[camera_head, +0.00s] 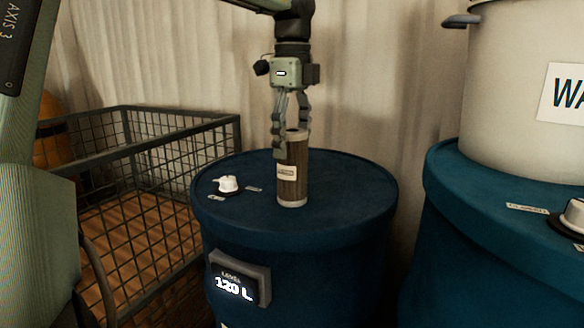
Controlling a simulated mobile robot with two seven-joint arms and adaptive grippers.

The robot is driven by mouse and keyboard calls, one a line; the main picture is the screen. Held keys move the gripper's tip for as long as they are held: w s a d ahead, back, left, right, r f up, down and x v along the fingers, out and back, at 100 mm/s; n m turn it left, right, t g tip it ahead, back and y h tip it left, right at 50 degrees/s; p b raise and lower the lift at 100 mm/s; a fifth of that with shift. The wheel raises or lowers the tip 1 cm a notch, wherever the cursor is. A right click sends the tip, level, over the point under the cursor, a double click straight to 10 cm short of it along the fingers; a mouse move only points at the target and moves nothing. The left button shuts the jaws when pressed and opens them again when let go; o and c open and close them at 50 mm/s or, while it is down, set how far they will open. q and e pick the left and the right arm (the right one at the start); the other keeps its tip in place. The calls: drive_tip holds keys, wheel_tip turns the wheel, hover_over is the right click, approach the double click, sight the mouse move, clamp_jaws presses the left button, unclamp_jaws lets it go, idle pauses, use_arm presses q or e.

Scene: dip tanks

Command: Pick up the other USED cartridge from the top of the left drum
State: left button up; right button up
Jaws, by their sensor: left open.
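My right gripper is not in view.
A white cap (226,184) sits on the drum's lid, left of the cartridge. A level display (236,284) is on the drum's front. A wire-mesh basket (150,137) stands at left. A large pale tank (510,90) stands on the right blue drum (480,210).

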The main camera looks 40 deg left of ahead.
sight(293, 157)
use_arm(q)
wheel_tip(293, 157, down, 4)
drive_tip(key=shift+r, duration=0.1)
drive_tip(key=c, duration=1.4)
drive_tip(key=shift+c, duration=0.5)
drive_tip(key=shift+w+r, duration=0.1)
